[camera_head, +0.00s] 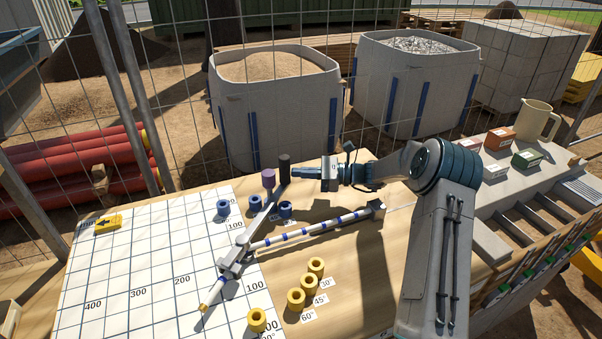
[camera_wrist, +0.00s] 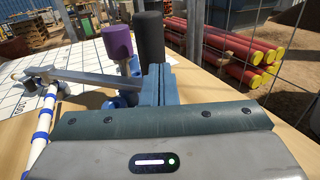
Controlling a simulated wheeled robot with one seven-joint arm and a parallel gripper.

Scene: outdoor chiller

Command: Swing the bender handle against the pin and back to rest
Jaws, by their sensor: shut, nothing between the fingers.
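The bender handle (camera_head: 257,217) is a grey metal bar from the bender head (camera_head: 236,258) up to an upright black grip (camera_head: 285,168). A purple-topped pin (camera_head: 268,178) stands close to the bar's left side near the grip; whether they touch is unclear. A white rod with blue bands (camera_head: 312,228) runs through the bender head and looks bent there. My gripper (camera_head: 298,173) is shut and empty, pointing left just right of the black grip. In the wrist view my fingers (camera_wrist: 157,84) overlap the black grip (camera_wrist: 149,38), the purple pin (camera_wrist: 117,42) beside it; contact is unclear.
Blue sockets (camera_head: 223,208) and yellow sockets (camera_head: 309,282) with angle labels stand on the bench. A yellow block (camera_head: 108,222) lies on the white grid board (camera_head: 150,270). A wire fence and bulk bags (camera_head: 277,110) are behind. Boxes and a jug (camera_head: 536,120) sit right.

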